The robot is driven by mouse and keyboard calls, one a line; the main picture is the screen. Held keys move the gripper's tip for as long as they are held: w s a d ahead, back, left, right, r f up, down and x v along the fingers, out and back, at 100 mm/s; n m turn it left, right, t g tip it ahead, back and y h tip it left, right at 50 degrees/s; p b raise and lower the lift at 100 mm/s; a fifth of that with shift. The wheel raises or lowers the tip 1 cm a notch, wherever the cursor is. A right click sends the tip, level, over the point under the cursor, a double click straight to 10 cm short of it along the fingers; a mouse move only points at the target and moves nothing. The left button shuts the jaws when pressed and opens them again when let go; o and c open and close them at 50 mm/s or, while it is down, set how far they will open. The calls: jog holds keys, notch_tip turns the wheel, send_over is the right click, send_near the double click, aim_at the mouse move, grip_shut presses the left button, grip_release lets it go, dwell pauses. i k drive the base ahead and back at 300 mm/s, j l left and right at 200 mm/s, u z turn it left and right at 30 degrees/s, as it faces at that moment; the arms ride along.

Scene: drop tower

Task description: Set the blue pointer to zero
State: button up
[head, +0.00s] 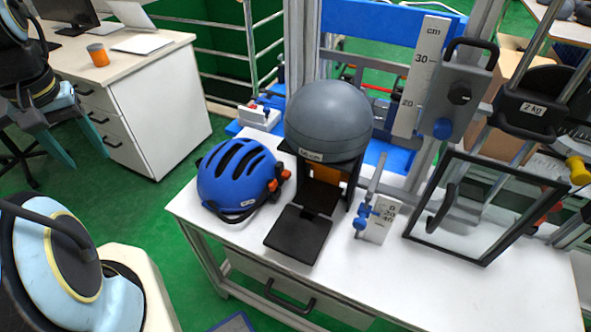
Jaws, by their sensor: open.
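The blue pointer (364,211) is a small blue piece with a round knob, beside a thin grey upright rod on the white bench. A small white scale (381,218) with a 0 near its top and larger numbers below stands just right of it. The pointer appears beside the numbers below the 0, but its exact reading is too small to tell. My gripper (87,158), dark with teal fingers, is open and empty at the far left, well away from the bench and the pointer.
A blue helmet (238,178), a grey headform (328,120) on a black stand and a black plate (298,234) are left of the pointer. A black frame (480,258) stands right. A 2 kg weight (530,108) hangs above. The bench front right (440,290) is clear.

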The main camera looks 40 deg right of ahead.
aim_at(360, 223)
jog(key=k+j+z, duration=0.1)
jog(key=k+j, duration=0.85)
jog(key=j, duration=0.1)
